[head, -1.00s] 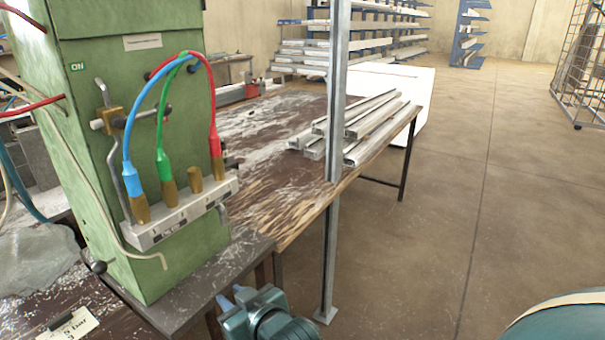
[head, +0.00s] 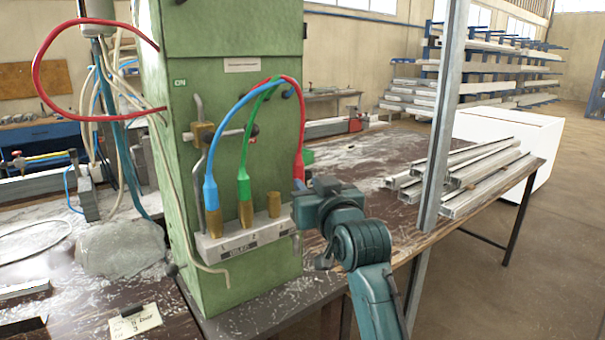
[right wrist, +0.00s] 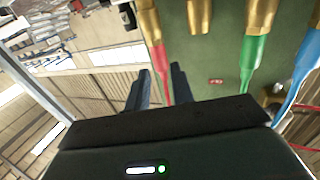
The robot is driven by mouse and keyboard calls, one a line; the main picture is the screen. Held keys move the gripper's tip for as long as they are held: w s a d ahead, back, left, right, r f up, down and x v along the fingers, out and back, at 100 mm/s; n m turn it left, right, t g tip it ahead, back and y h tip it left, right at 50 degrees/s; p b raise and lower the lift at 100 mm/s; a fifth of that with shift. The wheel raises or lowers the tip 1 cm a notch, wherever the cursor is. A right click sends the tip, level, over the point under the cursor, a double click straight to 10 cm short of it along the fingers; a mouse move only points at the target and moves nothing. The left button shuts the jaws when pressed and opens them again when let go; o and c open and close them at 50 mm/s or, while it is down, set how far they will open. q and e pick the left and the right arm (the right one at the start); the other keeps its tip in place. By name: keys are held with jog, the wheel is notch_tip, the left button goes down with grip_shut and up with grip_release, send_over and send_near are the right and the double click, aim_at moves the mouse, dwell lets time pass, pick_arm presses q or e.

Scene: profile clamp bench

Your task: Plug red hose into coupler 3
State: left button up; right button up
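The red hose (head: 299,162) arcs down from the green cabinet to the far-right position of the grey coupler block (head: 245,240). In the right wrist view the red hose end (right wrist: 164,74) sits in a brass coupler (right wrist: 150,22). The third coupler (head: 274,204) is bare brass; it also shows in the wrist view (right wrist: 200,14). The blue hose (head: 210,190) and green hose (head: 244,183) are in the first two couplers. My right gripper (head: 301,186) is open, its fingers (right wrist: 160,88) on either side of the red hose with gaps. My left gripper is out of view.
The green cabinet (head: 270,130) stands behind the block, with a valve handle (head: 203,135) at its left. A metal post (head: 440,130) rises right of my arm. Aluminium profiles (head: 465,175) lie on the bench behind. A label card (head: 135,322) lies front left.

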aim_at(300, 156)
pick_arm(q)
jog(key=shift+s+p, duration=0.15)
jog(key=shift+p, duration=0.3)
pick_arm(e)
jog(key=x, duration=0.7)
jog(key=shift+w, duration=0.15)
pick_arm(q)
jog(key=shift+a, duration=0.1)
pick_arm(e)
jog(key=shift+c, duration=0.3)
grip_shut()
jog(key=shift+f, duration=0.1)
pick_arm(q)
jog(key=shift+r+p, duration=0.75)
jog(key=shift+p, duration=0.05)
pick_arm(e)
jog(key=shift+r, duration=0.85)
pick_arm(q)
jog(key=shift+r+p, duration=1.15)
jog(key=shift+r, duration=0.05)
pick_arm(e)
jog(key=shift+r, duration=1.2)
